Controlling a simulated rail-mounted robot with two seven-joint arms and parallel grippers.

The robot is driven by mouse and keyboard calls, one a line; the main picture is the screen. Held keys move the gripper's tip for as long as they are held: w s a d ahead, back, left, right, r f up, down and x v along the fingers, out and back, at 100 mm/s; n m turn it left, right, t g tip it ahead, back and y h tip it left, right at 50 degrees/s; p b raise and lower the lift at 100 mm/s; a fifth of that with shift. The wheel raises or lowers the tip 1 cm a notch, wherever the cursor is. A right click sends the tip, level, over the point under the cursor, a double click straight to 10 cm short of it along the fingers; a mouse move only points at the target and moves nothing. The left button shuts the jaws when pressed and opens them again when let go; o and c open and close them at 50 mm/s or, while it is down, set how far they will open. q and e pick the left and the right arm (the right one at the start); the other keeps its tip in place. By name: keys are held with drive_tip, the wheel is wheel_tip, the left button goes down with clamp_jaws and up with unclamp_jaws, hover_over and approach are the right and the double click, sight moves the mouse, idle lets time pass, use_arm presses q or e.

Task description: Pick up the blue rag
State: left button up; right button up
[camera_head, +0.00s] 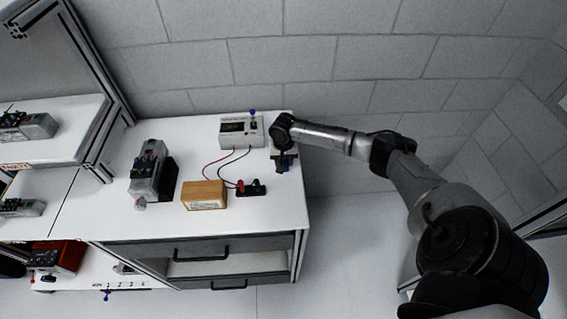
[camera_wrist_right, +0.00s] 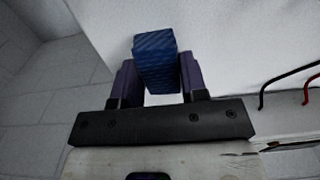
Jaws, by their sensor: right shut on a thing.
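The blue rag (camera_wrist_right: 157,62) is a small, folded, textured blue block between the two purple-tinted fingers of my right gripper (camera_wrist_right: 158,82) in the right wrist view. The gripper is shut on it. In the head view my right gripper (camera_head: 284,165) points down over the right end of the white worktop, right of the meter box; the rag there is mostly hidden by the gripper. Whether the rag touches the worktop is hard to tell. My left gripper does not show.
On the white worktop (camera_head: 245,215) stand a meter box (camera_head: 241,131) with red and black leads, a brown block (camera_head: 204,195), a black terminal piece (camera_head: 251,188) and a grey servo unit (camera_head: 148,173). Shelves are at left, drawers below. The worktop's front right is clear.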

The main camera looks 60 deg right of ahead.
sight(286, 162)
drive_tip(key=shift+c, duration=0.7)
drive_tip(key=shift+r, duration=0.1)
drive_tip(key=shift+r, duration=0.55)
drive_tip(key=r, duration=0.1)
drive_tip(key=s+r, duration=0.1)
drive_tip(key=r, duration=0.1)
drive_tip(key=shift+r+p, duration=0.2)
drive_tip(key=shift+p, duration=0.2)
drive_tip(key=s+r+p, duration=0.2)
drive_tip(key=s+r, duration=0.4)
drive_tip(key=s, duration=0.4)
drive_tip(key=shift+s+a+r, duration=0.15)
drive_tip(key=shift+s+a, duration=0.1)
drive_tip(key=shift+a, duration=0.15)
